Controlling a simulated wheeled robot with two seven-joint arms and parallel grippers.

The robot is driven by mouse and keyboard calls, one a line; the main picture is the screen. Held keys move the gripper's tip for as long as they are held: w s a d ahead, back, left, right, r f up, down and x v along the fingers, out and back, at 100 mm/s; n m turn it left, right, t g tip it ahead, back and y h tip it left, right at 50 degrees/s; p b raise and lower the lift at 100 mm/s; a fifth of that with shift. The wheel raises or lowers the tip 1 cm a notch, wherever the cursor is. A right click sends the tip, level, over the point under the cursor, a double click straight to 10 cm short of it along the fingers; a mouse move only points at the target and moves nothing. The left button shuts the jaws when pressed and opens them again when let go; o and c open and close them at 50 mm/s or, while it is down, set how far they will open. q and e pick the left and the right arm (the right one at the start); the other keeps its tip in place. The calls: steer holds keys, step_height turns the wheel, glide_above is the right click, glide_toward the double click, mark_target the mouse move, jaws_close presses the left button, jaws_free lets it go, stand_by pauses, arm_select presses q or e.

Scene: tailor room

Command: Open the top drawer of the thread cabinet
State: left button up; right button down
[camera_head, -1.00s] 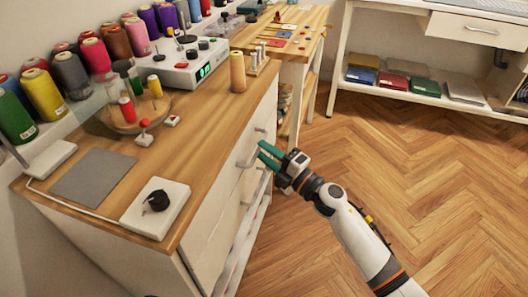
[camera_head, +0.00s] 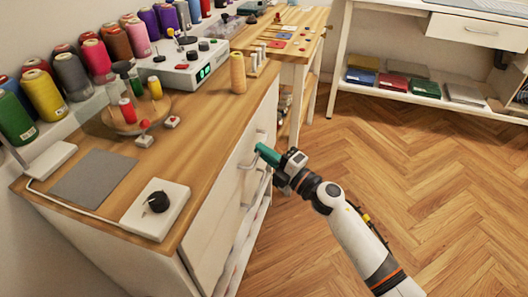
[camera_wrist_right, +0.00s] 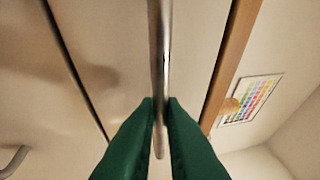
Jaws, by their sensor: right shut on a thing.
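The thread cabinet (camera_head: 212,222) is white with a wooden top and stands at the left in the head view, its drawer side facing right. My right gripper (camera_head: 260,150) is at its front, just below the worktop edge. In the wrist view, the green fingers (camera_wrist_right: 160,112) are shut on a metal bar handle (camera_wrist_right: 159,50). The handle is on the top drawer front (camera_wrist_right: 192,50), directly beside the wooden edge. The drawer looks closed. A lower handle (camera_head: 248,194) shows below the gripper. My left gripper is not in view.
Thread spools (camera_head: 72,75), a control box (camera_head: 190,68) and a black-knobbed white block (camera_head: 156,209) stand on the cabinet. A wooden table (camera_head: 297,45) adjoins its far end. The wooden floor (camera_head: 430,190) to the right of the cabinet is clear apart from my arm.

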steer(key=s+d, duration=0.4)
steer(key=d, duration=0.9)
steer(key=s+d, duration=0.4)
steer(key=d, duration=0.9)
steer(key=shift+s+d, duration=0.2)
steer(key=shift+s, duration=0.1)
steer(key=c, duration=1.5)
jaws_free()
steer(key=v, duration=1.2)
steer(key=shift+p, duration=0.35)
